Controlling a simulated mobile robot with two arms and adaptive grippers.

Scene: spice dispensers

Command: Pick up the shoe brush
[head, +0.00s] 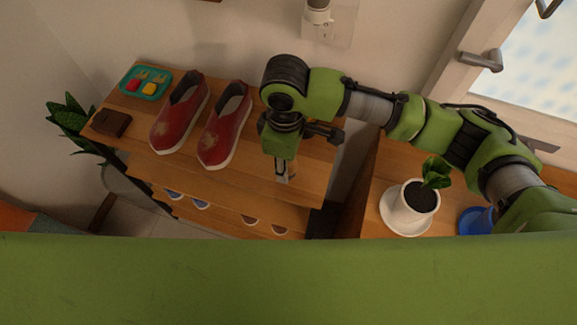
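The shoe brush appears to be the dark brown block (111,123) lying on the left end of the wooden shoe rack's top (142,145) in the head view. It lies apart from the other things there, with nothing on it. My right gripper (292,163) is over the right part of the rack top, to the right of the red shoes and well away from the brush. Its fingers are partly hidden by its own body, so I cannot tell its opening. I see nothing held in it. My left gripper is not in view.
A pair of worn red shoes (181,113) (223,128) stands between the brush and my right gripper. A teal tray (147,84) with small items lies behind the brush. A potted plant (70,120) is at left. A white cup (415,205) with a seedling stands at right.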

